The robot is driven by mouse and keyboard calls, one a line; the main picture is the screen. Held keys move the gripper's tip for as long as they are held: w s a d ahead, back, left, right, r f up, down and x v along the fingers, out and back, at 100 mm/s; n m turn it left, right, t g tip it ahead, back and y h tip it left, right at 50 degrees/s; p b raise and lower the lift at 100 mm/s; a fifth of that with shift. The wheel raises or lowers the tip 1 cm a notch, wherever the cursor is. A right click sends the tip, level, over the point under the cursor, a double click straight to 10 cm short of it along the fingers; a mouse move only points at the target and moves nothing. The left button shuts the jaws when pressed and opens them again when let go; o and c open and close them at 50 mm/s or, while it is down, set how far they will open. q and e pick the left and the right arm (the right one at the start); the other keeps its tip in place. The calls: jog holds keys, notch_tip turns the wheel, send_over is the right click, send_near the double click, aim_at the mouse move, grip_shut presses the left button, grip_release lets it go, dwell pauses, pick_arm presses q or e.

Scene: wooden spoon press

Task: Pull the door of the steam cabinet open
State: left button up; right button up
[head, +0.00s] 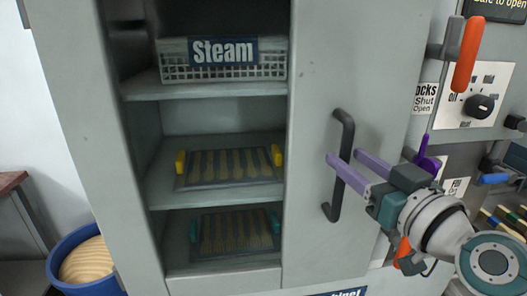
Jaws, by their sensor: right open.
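The grey cabinet (60,60) fills the middle and left of the head view. Its shelves show on the left, and a grey door panel (320,75) with a dark upright bar handle (344,125) covers the right part. My right gripper (342,154) comes in from the right with its two purple fingers open. One fingertip shows left of the handle bar and the other right of it, so the bar appears to lie between them. I cannot tell whether they touch it. My left gripper is not in view.
A white basket marked "Steam" (223,72) is on the upper shelf. Trays with yellow (232,181) and teal (237,247) grips sit below. A blue tub (63,262) stands at lower left. A control panel (455,100) and an orange-handled lever (467,55) are at right.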

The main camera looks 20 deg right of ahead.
jog(key=shift+w, duration=1.1)
grip_shut()
dwell(0.7)
